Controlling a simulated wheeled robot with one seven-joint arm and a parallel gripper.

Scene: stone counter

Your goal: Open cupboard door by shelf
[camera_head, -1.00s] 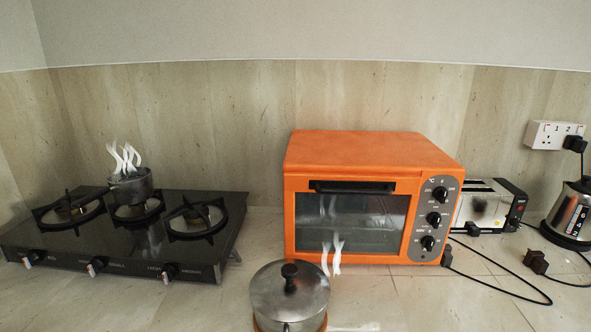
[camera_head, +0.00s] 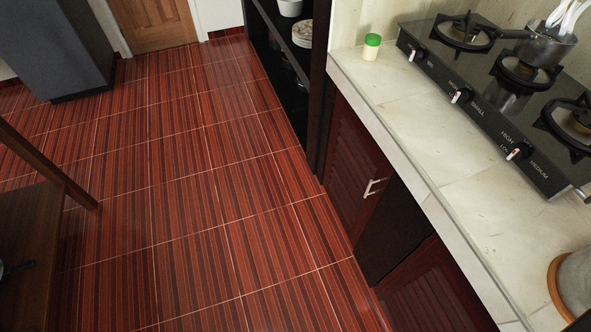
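A dark red louvred cupboard door (camera_head: 352,165) with a pale metal handle (camera_head: 374,187) is under the counter, beside the shelf. It looks shut. The tall black shelf (camera_head: 291,70) stands at its far end, holding bowls and plates. A second dark red louvred door (camera_head: 436,292) is nearer, past a dark panel. My gripper is not in view.
The red striped tile floor (camera_head: 190,200) before the cupboards is clear. The stone counter (camera_head: 440,140) holds a gas stove (camera_head: 515,90), a green-lidded jar (camera_head: 371,47) and part of a pot (camera_head: 575,285). A wooden table (camera_head: 30,240) stands at left, a dark grey cabinet (camera_head: 55,45) behind.

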